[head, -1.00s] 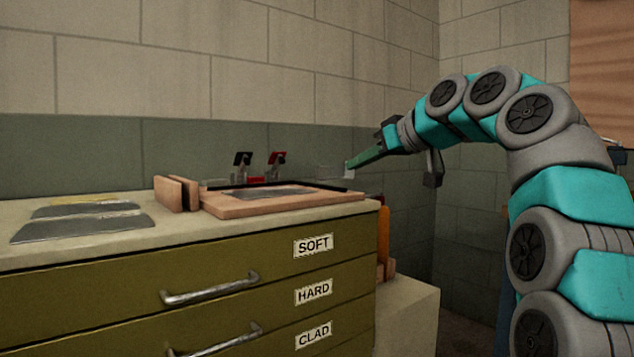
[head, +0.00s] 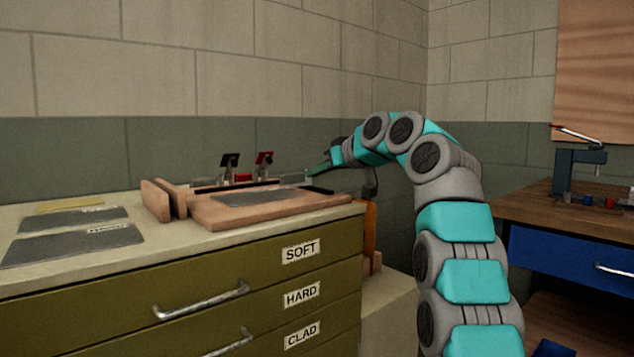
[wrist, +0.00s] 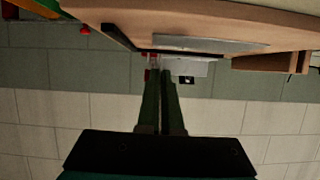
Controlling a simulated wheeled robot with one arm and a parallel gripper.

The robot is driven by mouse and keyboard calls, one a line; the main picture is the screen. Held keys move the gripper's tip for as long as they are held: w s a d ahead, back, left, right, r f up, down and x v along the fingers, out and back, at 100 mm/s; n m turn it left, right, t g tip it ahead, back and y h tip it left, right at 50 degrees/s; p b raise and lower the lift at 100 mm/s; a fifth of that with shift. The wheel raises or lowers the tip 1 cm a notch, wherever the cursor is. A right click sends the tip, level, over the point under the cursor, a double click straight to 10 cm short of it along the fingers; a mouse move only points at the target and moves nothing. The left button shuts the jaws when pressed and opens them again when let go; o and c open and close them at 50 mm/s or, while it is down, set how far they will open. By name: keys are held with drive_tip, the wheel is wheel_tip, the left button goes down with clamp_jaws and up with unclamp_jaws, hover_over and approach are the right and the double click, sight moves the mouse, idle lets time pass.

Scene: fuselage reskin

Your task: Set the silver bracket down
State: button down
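My gripper (head: 318,170) is above the back right corner of the wooden board on the olive cabinet. In the wrist view its two long green fingers (wrist: 160,78) are close together with a narrow gap. The silver bracket (wrist: 186,67) shows as a pale grey plate at the fingertips, and the fingers look shut on it. In the head view the bracket is too small and blended with the wall to make out clearly. I cannot tell whether it touches anything below.
The wooden board (head: 225,217) carries a grey metal sheet (head: 258,198). Toggle clamps with black (head: 229,160) and red (head: 264,158) handles stand behind. Wooden blocks (head: 163,200) and loose sheets (head: 75,245) are at left. A workbench (head: 560,212) stands at right.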

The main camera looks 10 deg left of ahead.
sight(317, 201)
drive_tip(key=shift+f+b, duration=1.1)
drive_tip(key=shift+f, duration=0.55)
drive_tip(key=shift+f, duration=0.2)
drive_tip(key=c, duration=1.1)
unclamp_jaws()
drive_tip(key=shift+r, duration=0.1)
drive_tip(key=shift+r, duration=0.15)
drive_tip(key=b+v, duration=0.1)
drive_tip(key=v, duration=1.1)
